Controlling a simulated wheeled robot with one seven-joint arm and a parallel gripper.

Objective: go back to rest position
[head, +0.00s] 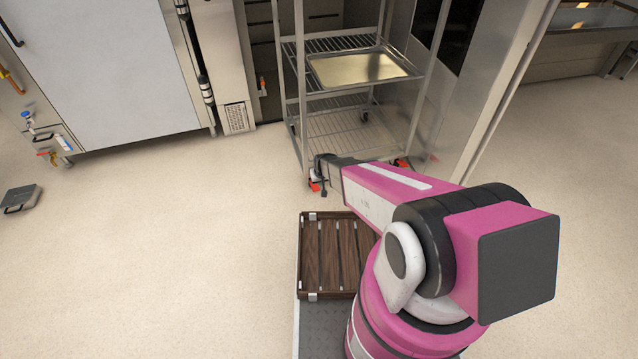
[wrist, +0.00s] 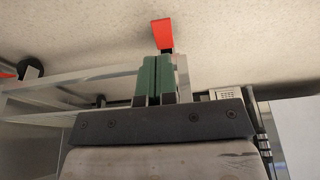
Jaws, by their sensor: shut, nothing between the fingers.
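My gripper (wrist: 163,78) shows in the wrist view with its two green fingers together and nothing between them. In the head view my pink arm reaches forward over the floor. Its dark end is near the lower front of a metal rack trolley (head: 303,95), and the fingers are not clear there. I cannot tell whether the arm touches the trolley.
A metal tray (head: 365,68) lies on the trolley's upper shelf. A slatted wooden crate (head: 312,255) sits below my arm. A large steel cabinet (head: 100,70) stands at left, with a grey floor object (head: 20,197) nearby.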

